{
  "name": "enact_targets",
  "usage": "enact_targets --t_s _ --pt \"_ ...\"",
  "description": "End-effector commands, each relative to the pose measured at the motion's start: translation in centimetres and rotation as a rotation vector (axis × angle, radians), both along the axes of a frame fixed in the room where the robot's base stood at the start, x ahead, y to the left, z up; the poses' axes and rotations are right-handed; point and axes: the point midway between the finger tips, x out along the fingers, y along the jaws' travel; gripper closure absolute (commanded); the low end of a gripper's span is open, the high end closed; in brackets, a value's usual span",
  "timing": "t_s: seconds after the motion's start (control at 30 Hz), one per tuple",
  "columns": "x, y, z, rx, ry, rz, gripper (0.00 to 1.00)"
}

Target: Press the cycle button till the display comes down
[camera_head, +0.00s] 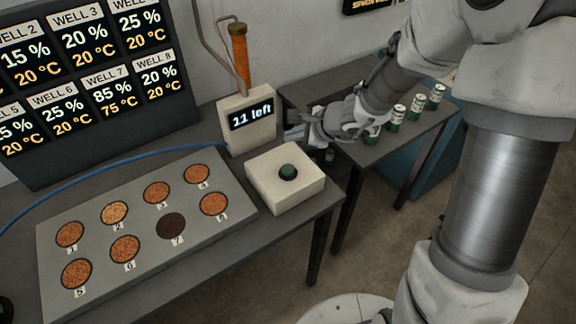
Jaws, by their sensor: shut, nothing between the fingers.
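The cycle button is a dark green round knob (288,172) on top of a cream box (270,195) at the bench's right end. Behind it, a cream display unit (236,143) reads "11 left". My gripper (290,128) is shut and empty. In the picture it shows just right of the display unit and above the button box, apart from the button. Whether its tips touch the display unit cannot be told.
A grey plate (140,270) with several numbered wells lies on the bench. A large screen (90,75) lists well percentages and temperatures. An orange-handled tool (239,55) stands behind the display unit. Several green-and-white containers (397,117) stand on a side table.

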Motion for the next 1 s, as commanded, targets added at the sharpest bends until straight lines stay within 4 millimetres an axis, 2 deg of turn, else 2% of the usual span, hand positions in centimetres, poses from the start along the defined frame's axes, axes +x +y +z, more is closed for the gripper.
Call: enact_targets --t_s 0.27,0.7,1.0 --pt "0.0 0.0 -1.3 0.000 0.001 0.000 1.00" --pt "0.0 0.0 -7.3 0.000 -0.001 0.002 1.00" --pt "0.0 0.0 -8.8 0.000 -0.002 0.001 1.00"
